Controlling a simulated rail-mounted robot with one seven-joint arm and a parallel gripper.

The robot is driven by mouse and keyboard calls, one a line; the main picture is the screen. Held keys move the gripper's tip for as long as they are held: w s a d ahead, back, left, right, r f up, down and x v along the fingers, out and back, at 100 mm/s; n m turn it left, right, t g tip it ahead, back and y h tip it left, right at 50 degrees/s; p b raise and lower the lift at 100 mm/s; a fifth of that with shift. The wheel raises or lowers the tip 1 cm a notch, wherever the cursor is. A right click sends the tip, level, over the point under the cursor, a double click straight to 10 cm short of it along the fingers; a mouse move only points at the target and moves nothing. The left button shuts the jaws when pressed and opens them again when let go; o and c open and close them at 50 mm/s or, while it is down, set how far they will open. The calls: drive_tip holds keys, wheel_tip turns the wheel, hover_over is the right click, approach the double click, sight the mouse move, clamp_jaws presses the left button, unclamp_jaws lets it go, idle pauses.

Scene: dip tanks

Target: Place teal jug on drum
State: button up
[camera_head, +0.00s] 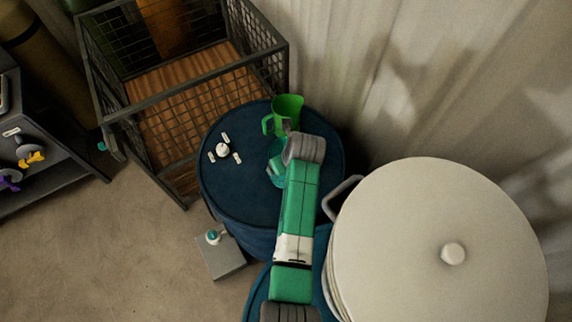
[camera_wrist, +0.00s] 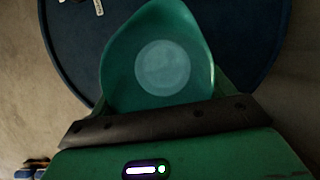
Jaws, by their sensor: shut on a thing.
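The teal jug (camera_head: 274,165) is over the front right part of the dark blue drum top (camera_head: 240,190) in the head view, partly hidden behind my arm. In the wrist view the jug (camera_wrist: 160,60) is seen from above into its open mouth, with a pale round bottom. The drum top (camera_wrist: 75,45) lies below and around it. My gripper (camera_wrist: 160,118) is shut on the jug at its near side. I cannot tell whether the jug's base touches the drum.
A bright green jug (camera_head: 287,110) stands on the drum just behind the teal one. A small white knob (camera_head: 222,150) with pale labels sits at the drum's left. A wire cage (camera_head: 200,100) is behind left. A large white lidded pot (camera_head: 440,230) stands at right.

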drive_tip(key=shift+s+f, duration=0.1)
drive_tip(key=shift+f, duration=0.75)
drive_tip(key=o, duration=1.2)
drive_tip(key=v, duration=0.4)
drive_tip(key=shift+p, duration=0.35)
